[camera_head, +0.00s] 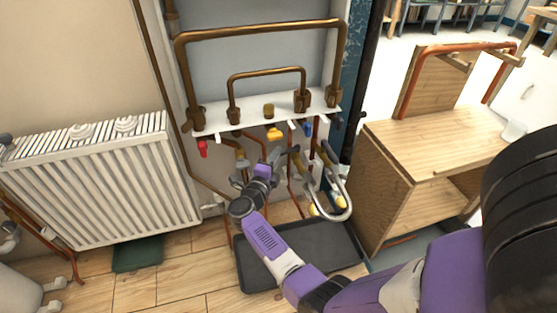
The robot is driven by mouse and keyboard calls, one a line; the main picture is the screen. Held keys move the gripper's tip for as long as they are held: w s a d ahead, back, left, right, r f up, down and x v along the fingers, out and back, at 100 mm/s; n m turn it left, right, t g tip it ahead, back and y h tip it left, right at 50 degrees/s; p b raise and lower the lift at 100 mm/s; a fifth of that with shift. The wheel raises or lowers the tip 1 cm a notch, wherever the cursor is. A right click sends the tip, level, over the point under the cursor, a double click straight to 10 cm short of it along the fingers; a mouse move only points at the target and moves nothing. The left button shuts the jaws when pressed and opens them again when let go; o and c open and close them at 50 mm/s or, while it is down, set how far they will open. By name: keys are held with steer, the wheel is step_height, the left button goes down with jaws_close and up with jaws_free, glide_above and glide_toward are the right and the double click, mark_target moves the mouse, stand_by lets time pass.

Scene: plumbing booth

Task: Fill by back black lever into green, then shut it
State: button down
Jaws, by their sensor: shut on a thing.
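My gripper (277,157) is at the end of the purple arm, under the white valve rail (265,115). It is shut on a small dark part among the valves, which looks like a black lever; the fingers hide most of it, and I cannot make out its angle. Just right of it are brass valve fittings (300,165) and a silver braided filling hose (347,205) that hangs in a loop with yellow ends. No gauge face or green zone can be read in this view.
Red (203,148), yellow (273,134) and blue (308,128) handles hang under the rail. Copper pipes run above and below. A black tray (255,272) lies on the floor, a white radiator (90,180) is at left, and a wooden bench (430,145) at right.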

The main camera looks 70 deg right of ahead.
steer(key=shift+f, duration=0.1)
stand_by(0.3)
steer(key=c, duration=1.4)
jaws_free()
steer(key=a+p, duration=0.3)
steer(key=a, duration=0.4)
steer(key=shift+a, duration=0.35)
steer(key=shift+s, duration=0.1)
